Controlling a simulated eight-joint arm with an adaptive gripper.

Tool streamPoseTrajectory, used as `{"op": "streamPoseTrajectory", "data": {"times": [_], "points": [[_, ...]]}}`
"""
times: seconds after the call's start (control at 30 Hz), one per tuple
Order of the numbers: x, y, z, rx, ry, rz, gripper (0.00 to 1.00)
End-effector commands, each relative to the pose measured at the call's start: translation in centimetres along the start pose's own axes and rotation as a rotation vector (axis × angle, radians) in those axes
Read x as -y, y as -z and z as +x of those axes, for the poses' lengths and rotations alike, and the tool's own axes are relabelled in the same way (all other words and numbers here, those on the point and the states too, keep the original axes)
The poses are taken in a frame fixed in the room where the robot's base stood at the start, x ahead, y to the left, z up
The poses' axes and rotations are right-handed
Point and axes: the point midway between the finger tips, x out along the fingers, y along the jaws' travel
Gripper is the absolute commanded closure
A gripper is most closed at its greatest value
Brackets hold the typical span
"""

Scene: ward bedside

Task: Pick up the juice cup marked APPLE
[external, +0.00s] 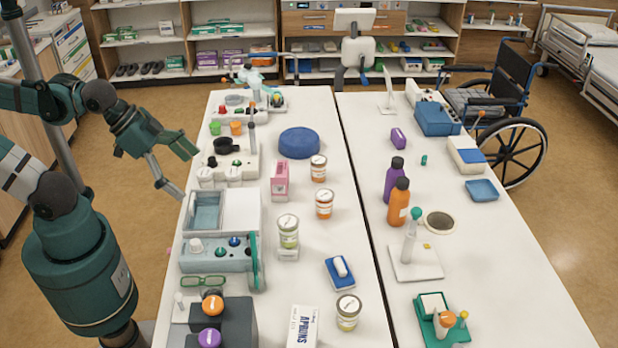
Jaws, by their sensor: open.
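Several small lidded cups stand on the left table, with lettering too small to read, so I cannot tell which is marked APPLE. Two have orange contents: one cup (318,170) near the blue round cushion and one cup (324,205) just in front of it. Two look pale yellow-green: one cup (288,234), which seems to stand on a clear base or another cup, and one cup (347,316) near the front. My gripper (190,173) is open and empty, its fingers spread at the left table's left edge, left of all the cups.
A grey-blue device (215,260) and a pink carton (280,183) stand between my gripper and the cups. A blue round cushion (299,142), a blue dish with a white item (340,270) and a white box (303,327) are nearby. A narrow gap separates the two tables.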

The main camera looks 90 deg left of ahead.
Motion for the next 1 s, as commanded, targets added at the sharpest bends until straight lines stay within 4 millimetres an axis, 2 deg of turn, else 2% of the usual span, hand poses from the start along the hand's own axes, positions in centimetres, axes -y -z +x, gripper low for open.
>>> {"op": "streamPoseTrajectory", "data": {"times": [0.37,0.73,1.0], "points": [[-0.01,0.03,-0.02,0.000,0.000,0.001,0.00],[-0.01,0.03,-0.01,0.000,0.000,0.001,0.48],[-0.01,0.03,-0.01,0.000,0.000,0.001,0.48]]}}
